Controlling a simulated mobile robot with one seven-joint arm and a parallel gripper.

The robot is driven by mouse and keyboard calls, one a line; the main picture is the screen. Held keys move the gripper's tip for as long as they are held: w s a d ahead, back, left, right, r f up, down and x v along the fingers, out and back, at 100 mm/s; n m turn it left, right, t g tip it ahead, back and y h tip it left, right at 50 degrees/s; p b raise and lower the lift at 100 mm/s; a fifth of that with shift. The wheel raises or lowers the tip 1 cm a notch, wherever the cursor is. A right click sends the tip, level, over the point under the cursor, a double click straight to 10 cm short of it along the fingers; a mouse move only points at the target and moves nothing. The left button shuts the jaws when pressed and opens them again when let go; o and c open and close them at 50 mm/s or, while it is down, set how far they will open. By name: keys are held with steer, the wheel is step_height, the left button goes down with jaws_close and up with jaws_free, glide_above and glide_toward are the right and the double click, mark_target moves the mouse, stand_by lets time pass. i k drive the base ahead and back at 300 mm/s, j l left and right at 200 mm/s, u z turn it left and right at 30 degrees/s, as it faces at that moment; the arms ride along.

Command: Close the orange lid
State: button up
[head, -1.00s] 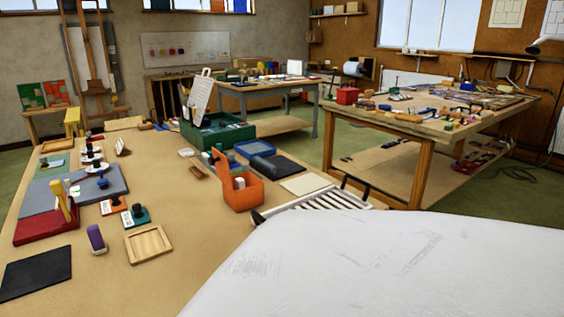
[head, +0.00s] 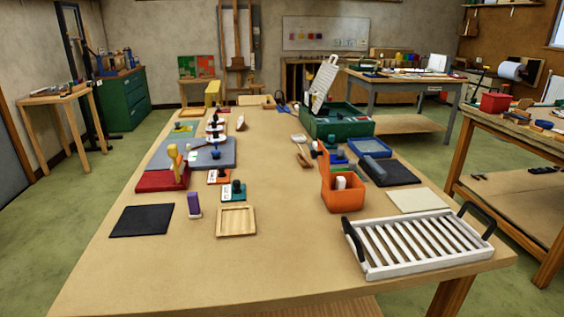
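An orange box (head: 344,200) stands on the right part of the wooden table, its top open. A narrow upright orange piece at its back left, which looks like the raised orange lid (head: 324,164), stands up from the box. A white object (head: 340,183) shows inside the box. My gripper is not in view, so nothing is seen touching the lid.
A white slatted rack (head: 418,243) with black handles lies on the table (head: 290,265) at front right. A green case (head: 338,124) with its pale lid raised stands behind. Dark pads, stamps and a wooden tray (head: 236,221) lie around. The table's front middle is clear.

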mark_target(324, 167)
steer(key=z, duration=0.15)
steer(key=i+j+u, duration=0.15)
steer(key=u, duration=0.3)
steer(key=i, duration=0.95)
